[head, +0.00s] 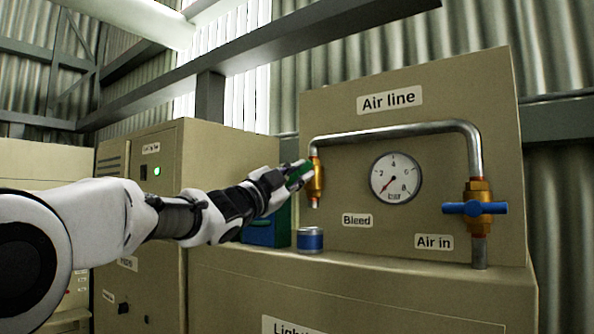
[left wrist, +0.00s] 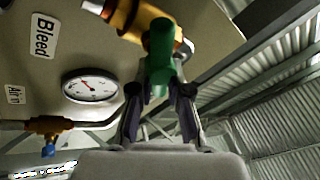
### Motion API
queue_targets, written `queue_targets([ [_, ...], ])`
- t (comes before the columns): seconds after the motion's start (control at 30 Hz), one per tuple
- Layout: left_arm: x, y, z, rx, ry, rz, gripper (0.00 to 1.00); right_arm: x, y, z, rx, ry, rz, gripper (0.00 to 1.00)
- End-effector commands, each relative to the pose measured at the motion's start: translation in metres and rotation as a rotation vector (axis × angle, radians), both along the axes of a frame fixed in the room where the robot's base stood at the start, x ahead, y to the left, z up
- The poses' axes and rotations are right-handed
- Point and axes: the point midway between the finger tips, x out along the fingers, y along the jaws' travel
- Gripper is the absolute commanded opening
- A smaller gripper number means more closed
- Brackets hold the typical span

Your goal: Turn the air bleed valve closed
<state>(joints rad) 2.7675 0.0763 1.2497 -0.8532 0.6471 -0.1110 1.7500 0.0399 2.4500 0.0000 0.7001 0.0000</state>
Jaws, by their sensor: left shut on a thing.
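The air bleed valve is a brass body (head: 317,182) at the left lower end of the grey pipe, above the "Bleed" label (head: 357,220). Its green handle (head: 299,173) sticks out toward my left gripper (head: 286,181). In the left wrist view the green handle (left wrist: 160,62) stands between the two fingers of my left gripper (left wrist: 160,95), which is shut on it. The brass body (left wrist: 150,22) shows just beyond the handle. The fingers hide part of the handle in the head view, and I cannot tell its exact turn angle. My right gripper is out of view.
A pressure gauge (head: 396,178) has its needle pointing to the lower left. The "Air in" valve has a blue handle (head: 475,208) lying across its vertical pipe. A blue-and-silver can (head: 310,240) stands on the ledge below the bleed valve, beside a blue-green box (head: 266,232).

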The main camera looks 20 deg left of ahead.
Motion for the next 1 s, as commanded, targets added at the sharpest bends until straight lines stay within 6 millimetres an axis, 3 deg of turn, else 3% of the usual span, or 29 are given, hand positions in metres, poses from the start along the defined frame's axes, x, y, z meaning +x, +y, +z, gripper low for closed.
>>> queue_targets([
  [0.5, 0.0001, 0.0014, -0.0012, 0.431, -0.160, 0.006, 0.00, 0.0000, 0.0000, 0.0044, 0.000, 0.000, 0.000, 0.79],
  [1.0, -0.0012, 0.0016, 0.0009, 0.620, -0.234, 0.010, 0.00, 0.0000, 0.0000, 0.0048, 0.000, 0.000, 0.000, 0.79],
])
